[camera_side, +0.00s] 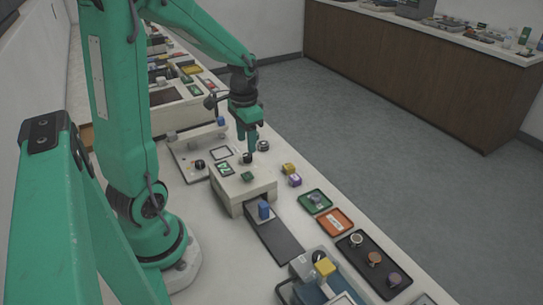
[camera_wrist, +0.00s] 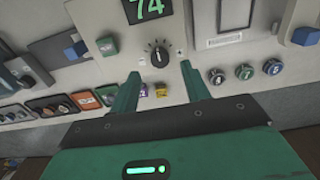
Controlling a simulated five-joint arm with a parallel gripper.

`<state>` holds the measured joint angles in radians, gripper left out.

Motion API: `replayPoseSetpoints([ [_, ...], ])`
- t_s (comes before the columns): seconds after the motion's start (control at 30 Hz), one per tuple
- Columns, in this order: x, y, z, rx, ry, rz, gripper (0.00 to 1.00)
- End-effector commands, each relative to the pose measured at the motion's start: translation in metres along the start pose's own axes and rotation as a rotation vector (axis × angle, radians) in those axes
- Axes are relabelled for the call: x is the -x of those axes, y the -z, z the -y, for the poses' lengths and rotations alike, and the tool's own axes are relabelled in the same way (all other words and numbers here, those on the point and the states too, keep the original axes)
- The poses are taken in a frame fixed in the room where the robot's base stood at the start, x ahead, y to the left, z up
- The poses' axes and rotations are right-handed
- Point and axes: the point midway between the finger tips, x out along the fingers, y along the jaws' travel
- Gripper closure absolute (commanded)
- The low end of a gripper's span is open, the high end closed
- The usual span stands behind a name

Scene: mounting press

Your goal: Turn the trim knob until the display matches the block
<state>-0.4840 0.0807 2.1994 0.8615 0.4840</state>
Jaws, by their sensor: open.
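The trim knob (camera_wrist: 159,53) is a black dial with a light pointer line on the pale press housing; it also shows in the side view (camera_side: 247,158). The display (camera_wrist: 150,8) beside it reads 74 in green, partly cut by the frame's top edge. My gripper (camera_wrist: 159,74) is open, its green fingers on either side of the knob and apart from it in the wrist view. In the side view my gripper (camera_side: 247,147) points down just above the knob. A blue block (camera_side: 264,209) stands on the dark slide; no number on it is readable.
A green button (camera_wrist: 107,46) sits beside the knob on the housing. Yellow (camera_side: 289,168) and purple (camera_side: 295,180) blocks lie nearby on the bench. Several trays, including a green one (camera_side: 315,202), line its edge. Numbered round pieces (camera_wrist: 244,71) stand to the right in the wrist view.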

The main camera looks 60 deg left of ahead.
Motion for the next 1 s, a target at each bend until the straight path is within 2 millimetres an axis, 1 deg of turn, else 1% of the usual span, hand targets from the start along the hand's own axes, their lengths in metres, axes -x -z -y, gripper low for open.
replayPoseSetpoints([
  [0.1, -0.016, -0.001, -0.001, 0.0, -0.002, 0.004, 0.53],
  [0.33, -0.039, 0.0, 0.0, 0.0, -0.001, 0.002, 0.53],
  [0.5, -0.045, 0.0, 0.0, 0.0, 0.0, 0.0, 0.53],
  [0.77, -0.046, 0.0, 0.0, 0.0, 0.0, 0.0, 0.53],
  [0.87, -0.046, 0.0, 0.0, 0.0, 0.0, 0.0, 0.71],
  [0.9, -0.046, 0.0, 0.0, 0.0, 0.0, 0.0, 0.79],
  [0.97, -0.046, 0.0, 0.0, 0.0, 0.0, 0.0, 0.91],
  [1.0, -0.046, 0.0, 0.0, 0.0, 0.0, 0.0, 0.98],
])
